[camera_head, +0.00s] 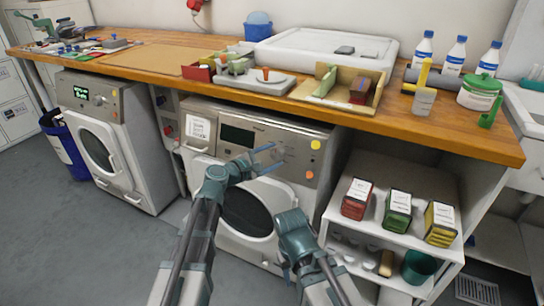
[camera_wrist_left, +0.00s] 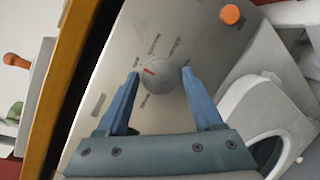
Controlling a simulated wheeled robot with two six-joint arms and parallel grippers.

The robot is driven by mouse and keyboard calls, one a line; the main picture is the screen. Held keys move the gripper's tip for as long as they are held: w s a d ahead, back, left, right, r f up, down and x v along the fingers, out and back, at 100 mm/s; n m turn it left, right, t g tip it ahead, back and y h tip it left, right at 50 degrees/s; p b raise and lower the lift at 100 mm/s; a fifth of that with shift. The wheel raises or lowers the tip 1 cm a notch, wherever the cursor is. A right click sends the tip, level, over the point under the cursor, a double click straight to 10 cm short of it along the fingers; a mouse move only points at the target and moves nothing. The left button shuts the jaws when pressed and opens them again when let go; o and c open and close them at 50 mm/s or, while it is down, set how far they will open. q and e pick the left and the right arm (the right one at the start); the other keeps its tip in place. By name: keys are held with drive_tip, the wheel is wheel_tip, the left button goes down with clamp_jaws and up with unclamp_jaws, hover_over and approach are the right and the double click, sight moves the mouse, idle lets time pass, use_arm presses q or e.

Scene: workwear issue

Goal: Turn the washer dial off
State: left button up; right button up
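The washer (camera_head: 232,135) stands under the wooden counter. Its dial is a round grey knob (camera_wrist_left: 158,75) with a red mark, on the metal control panel in the left wrist view. The red mark points up and to the left in that picture, toward one of several small labels. My left gripper (camera_head: 268,158) is in front of the panel; in the left wrist view its blue fingers (camera_wrist_left: 160,84) are spread on either side of the dial, with visible gaps. My right gripper (camera_head: 288,268) hangs low in front of the washer door; its fingers are hard to make out.
An orange button (camera_wrist_left: 230,14) is on the panel beside the dial. The counter edge (camera_head: 420,132) overhangs the panel. An open shelf (camera_head: 385,232) with several coloured boxes stands to the right. A second machine (camera_head: 105,140) with a lit display is at the left.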

use_arm(q)
drive_tip(key=shift+o, duration=1.2)
drive_tip(key=p+v, duration=0.2)
drive_tip(key=v, duration=1.1)
drive_tip(key=shift+s+a, duration=0.3)
